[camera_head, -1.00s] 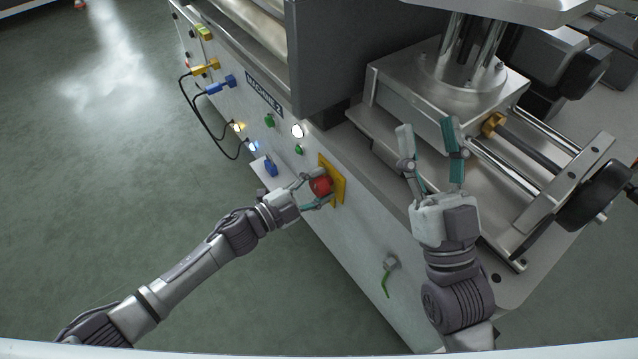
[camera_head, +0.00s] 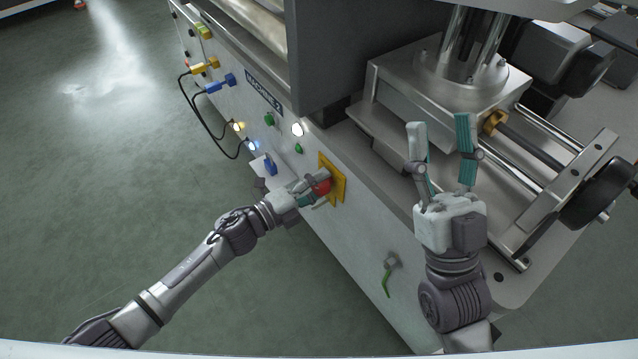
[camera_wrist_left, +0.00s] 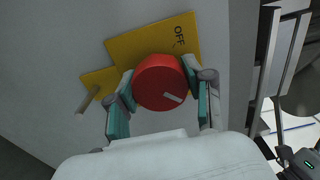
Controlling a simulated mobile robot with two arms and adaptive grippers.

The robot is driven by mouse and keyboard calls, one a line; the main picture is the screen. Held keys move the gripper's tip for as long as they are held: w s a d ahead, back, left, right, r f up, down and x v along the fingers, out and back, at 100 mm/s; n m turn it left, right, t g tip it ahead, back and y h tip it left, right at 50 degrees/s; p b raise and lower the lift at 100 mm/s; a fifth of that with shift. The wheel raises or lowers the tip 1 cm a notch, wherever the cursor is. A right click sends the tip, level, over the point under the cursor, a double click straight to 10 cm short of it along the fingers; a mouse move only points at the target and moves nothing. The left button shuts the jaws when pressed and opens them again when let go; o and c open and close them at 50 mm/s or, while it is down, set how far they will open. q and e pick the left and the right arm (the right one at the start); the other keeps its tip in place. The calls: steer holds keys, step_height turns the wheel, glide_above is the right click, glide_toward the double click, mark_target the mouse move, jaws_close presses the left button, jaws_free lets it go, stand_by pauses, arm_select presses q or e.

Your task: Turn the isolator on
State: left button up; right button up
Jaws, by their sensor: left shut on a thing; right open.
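The isolator is a red round knob (camera_head: 323,187) on a yellow plate (camera_head: 338,178) on the machine's front panel. In the left wrist view the knob (camera_wrist_left: 160,82) has a short pale mark towards its lower right, and the plate (camera_wrist_left: 135,43) reads "OFF" near its upper right corner. The rest of the plate's lettering is hidden or out of view. My left gripper (camera_head: 310,192) is shut on the knob; its fingers (camera_wrist_left: 163,90) press the knob's left and right sides in the wrist view. My right gripper (camera_head: 441,125) is open and empty above the machine's top.
Left along the panel are a blue switch (camera_head: 270,166), green buttons (camera_head: 269,120), a white lamp (camera_head: 298,130) and cabled plugs (camera_head: 228,80). A green-handled lever (camera_head: 387,278) sticks out lower right. A metal carriage (camera_head: 440,90) stands beyond my right gripper. The floor at left is clear.

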arm_select(q)
steer(key=shift+f, duration=0.1)
stand_by(0.3)
steer(key=o, duration=1.2)
steer(key=shift+c, duration=0.2)
steer(key=v, duration=1.2)
